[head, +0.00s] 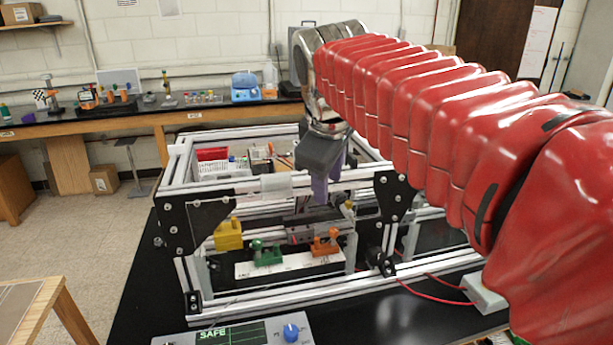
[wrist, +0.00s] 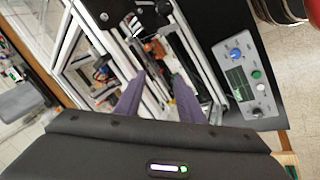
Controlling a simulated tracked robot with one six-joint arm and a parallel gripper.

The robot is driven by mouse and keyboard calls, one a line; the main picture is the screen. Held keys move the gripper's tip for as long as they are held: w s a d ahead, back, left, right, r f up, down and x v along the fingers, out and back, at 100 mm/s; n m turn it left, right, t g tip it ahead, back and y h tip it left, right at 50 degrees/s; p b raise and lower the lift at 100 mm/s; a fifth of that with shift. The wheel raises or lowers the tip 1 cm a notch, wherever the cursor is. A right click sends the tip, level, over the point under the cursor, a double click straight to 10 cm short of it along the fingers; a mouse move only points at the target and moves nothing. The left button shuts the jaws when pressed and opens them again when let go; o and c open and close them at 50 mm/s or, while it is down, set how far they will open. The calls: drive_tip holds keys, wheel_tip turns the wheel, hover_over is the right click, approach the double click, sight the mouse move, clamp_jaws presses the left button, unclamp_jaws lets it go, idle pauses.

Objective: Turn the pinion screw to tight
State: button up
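My gripper (head: 322,190) hangs over the aluminium extrusion frame (head: 232,187), its purple fingers reaching down inside the front top rail. In the wrist view my gripper (wrist: 160,82) has its two purple fingers well apart, with nothing visibly held between them. An orange fitting (head: 326,243) and a green fitting (head: 265,254) sit on a white labelled plate (head: 290,265) low in the frame. An orange-brown part also shows beyond the fingertips in the wrist view (wrist: 155,48). I cannot tell which part is the pinion screw; its tightness does not show.
A yellow block (head: 228,235) sits left of the green fitting. A control box (head: 235,334) reading SAFE, with a blue knob (head: 291,332), stands in front. Rails and black corner plates (head: 196,226) crowd the fingers. Red cable (head: 432,294) lies at right.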

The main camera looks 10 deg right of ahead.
idle(0.3)
drive_tip(key=s+f+m+y, duration=0.2)
drive_tip(key=s+f+m, duration=0.4)
drive_tip(key=s+f, duration=0.65)
drive_tip(key=w+r+n, duration=0.2)
drive_tip(key=w+r, duration=0.3)
drive_tip(key=w, duration=0.2)
drive_tip(key=w+d+r+n, duration=0.1)
drive_tip(key=w+r+n, duration=0.2)
drive_tip(key=w+r, duration=0.2)
drive_tip(key=w+r+n+g, duration=0.1)
drive_tip(key=w+r, duration=0.4)
drive_tip(key=w, duration=0.5)
drive_tip(key=shift+w+d+r+n+h, duration=0.25)
drive_tip(key=shift+n+h, duration=0.15)
drive_tip(key=shift+n, duration=0.3)
drive_tip(key=w+d+f+n+g+h, duration=0.4)
drive_tip(key=w+f+n, duration=0.3)
drive_tip(key=w, duration=0.3)
drive_tip(key=shift+w+d+f+n, duration=0.35)
drive_tip(key=shift+d+f+n, duration=0.05)
drive_tip(key=shift+d+f, duration=0.15)
